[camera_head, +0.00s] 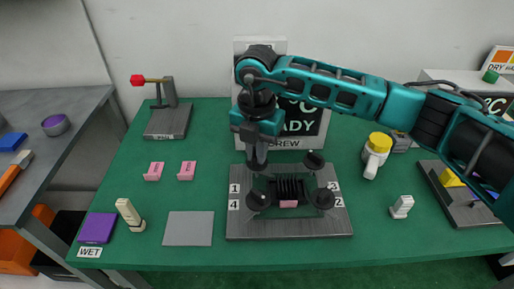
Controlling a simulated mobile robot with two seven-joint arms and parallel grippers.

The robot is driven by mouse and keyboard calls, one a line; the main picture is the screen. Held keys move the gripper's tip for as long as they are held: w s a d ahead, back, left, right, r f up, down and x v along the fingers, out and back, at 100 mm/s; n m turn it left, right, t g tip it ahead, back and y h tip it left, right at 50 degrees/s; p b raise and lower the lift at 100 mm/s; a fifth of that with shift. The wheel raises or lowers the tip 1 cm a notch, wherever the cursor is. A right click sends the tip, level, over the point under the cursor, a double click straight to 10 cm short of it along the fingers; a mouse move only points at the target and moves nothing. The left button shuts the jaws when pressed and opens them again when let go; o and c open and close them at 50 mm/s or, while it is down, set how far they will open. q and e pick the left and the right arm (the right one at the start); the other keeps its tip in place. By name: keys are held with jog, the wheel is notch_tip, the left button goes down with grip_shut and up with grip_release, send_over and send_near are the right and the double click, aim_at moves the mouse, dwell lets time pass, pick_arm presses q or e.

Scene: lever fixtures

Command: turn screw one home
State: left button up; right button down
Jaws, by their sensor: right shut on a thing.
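The screw fixture (290,228) is a dark grey plate on the green table, with corner labels 1, 2, 3 and 4 and a black ribbed block (289,188) in its middle. My right gripper (257,165) points down at the back left corner, by label 1, and is shut on screw one, which is mostly hidden by the fingers. Dark round screw heads show at the back right (314,160), front right (323,198) and front left (259,200). A pink piece (288,204) sits at the front of the block. My left gripper is out of view.
A sign (305,122) stands behind the fixture, partly covered by my right arm. A red-knobbed lever (168,118) stands back left. Two pink pieces (186,171), a grey mat (188,229) and a cream bottle-like object (130,215) lie left. A yellow-topped white object (376,155) stands right.

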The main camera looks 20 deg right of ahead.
jog(key=shift+w+r+m+p, duration=0.1)
jog(key=shift+m+p, duration=0.3)
jog(key=shift+m, duration=1.6)
jog(key=c, duration=1.2)
grip_release()
jog(key=shift+o, duration=0.2)
notch_tip(320, 180, up, 13)
